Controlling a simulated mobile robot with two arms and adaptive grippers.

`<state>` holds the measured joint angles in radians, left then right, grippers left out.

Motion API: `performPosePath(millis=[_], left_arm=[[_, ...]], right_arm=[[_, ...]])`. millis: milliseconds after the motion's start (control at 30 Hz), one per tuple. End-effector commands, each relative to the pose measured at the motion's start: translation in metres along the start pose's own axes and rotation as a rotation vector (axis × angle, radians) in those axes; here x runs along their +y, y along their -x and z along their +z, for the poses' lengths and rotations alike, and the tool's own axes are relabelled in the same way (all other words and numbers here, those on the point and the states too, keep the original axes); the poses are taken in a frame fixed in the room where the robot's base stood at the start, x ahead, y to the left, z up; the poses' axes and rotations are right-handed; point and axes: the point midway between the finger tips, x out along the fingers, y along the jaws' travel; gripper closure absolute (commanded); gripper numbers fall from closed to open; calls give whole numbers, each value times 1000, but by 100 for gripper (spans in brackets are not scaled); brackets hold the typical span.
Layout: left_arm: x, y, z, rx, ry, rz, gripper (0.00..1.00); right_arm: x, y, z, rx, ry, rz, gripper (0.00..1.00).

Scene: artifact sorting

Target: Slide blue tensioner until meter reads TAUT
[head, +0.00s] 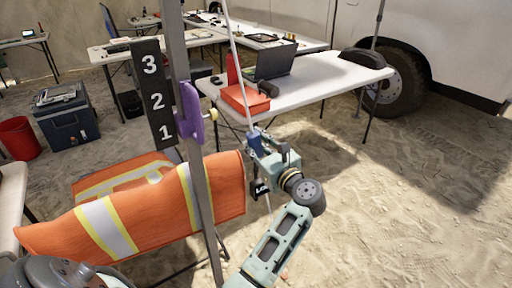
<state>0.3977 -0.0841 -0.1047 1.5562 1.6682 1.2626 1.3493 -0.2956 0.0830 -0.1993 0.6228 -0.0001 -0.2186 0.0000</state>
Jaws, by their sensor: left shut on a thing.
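My left gripper (263,148) reaches up from the bottom middle and is shut on the blue tensioner (254,142). The tensioner sits on a thin pale line (238,62) that runs up to the top of the picture. The fingers hide part of the tensioner. A small black meter (261,188) with white lettering hangs just below the gripper. Its text is too small to read surely; it seems to start with "LO". My right gripper is not in view.
A grey pole (206,190) stands left of the gripper, with a purple slider (190,112) and a black board (153,92) numbered 3, 2, 1. An orange reflective vest (150,215) is behind the pole. A white table (330,75) stands beyond; sand on the right is clear.

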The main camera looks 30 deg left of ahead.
Motion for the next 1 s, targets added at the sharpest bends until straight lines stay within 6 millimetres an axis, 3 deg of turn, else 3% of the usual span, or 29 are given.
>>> performPosePath(millis=[33, 100, 333, 367, 567, 867, 1000], left_arm=[[-1, 0, 12, -4, 5, -1, 100], [-1, 0, 19, -5, 2, -1, 100], [0, -1, 18, -7, -1, -1, 100], [0, -1, 18, -7, -1, -1, 73], [0, -1, 18, -6, -1, -1, 55], [0, -1, 18, -5, 0, -1, 55], [-3, -1, 29, -6, 3, -1, 55]], right_arm=[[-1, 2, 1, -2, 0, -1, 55], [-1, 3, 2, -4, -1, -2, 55], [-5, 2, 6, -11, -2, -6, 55], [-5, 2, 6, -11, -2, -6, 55], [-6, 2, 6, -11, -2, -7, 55], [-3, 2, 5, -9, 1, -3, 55], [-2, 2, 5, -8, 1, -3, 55]])
